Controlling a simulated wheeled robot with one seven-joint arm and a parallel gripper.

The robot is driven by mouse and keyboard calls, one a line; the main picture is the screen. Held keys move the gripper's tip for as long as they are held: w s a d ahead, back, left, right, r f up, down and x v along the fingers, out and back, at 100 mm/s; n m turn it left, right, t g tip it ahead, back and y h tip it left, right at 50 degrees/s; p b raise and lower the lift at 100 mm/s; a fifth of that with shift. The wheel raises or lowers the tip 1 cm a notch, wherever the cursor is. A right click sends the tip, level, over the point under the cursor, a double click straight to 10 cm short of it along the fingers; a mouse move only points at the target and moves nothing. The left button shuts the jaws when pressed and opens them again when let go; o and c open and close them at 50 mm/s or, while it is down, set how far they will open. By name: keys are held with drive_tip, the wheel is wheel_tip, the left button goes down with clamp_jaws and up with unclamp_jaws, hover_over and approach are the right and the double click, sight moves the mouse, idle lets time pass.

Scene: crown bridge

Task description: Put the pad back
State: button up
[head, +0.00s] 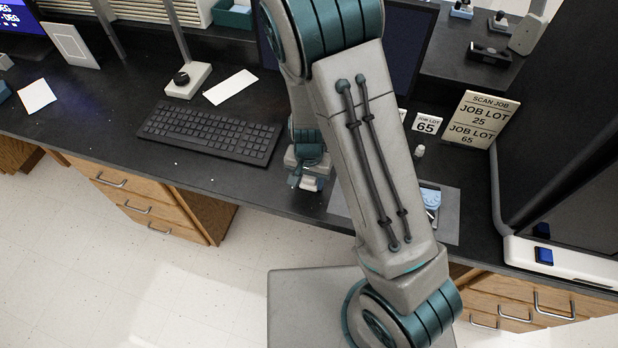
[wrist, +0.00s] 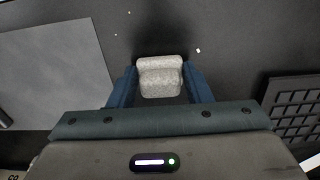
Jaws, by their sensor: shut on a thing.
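My gripper (wrist: 160,72) is shut on a light grey, speckled block, which looks like the pad (wrist: 160,84). The pad sits between the two blue fingers in the wrist view, over the dark counter. In the head view my gripper (head: 308,176) is low near the counter's front edge, just right of the keyboard, with a pale bit of the pad showing at its tip. I cannot tell whether the pad touches the counter. My arm hides part of the counter to the right.
A black keyboard (head: 210,131) lies to the left. A grey mat (head: 449,222) with a light blue object (head: 430,197) lies to the right, partly behind my arm. Job lot signs (head: 474,120) stand beyond it. Small white crumbs dot the dark counter (head: 90,120).

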drive_tip(key=shift+f, duration=0.15)
drive_tip(key=o, duration=1)
wheel_tip(320, 180, up, 11)
drive_tip(key=p, duration=0.1)
wheel_tip(320, 180, up, 11)
drive_tip(key=n+t+y, duration=0.1)
drive_tip(key=n, duration=0.1)
hover_over(309, 178)
drive_tip(key=s+d, duration=0.4)
drive_tip(key=d, duration=0.2)
drive_tip(key=s+d+r, duration=0.2)
drive_tip(key=s, duration=0.1)
drive_tip(key=s+d+r+n+t, duration=0.1)
drive_tip(key=s+d+r, duration=0.1)
drive_tip(key=s+d+r+n+t, duration=0.1)
drive_tip(key=s+d+r, duration=0.1)
drive_tip(key=s, duration=0.1)
drive_tip(key=shift+s+r+h, duration=0.1)
drive_tip(key=shift+s+h, duration=0.2)
drive_tip(key=shift+h, duration=0.1)
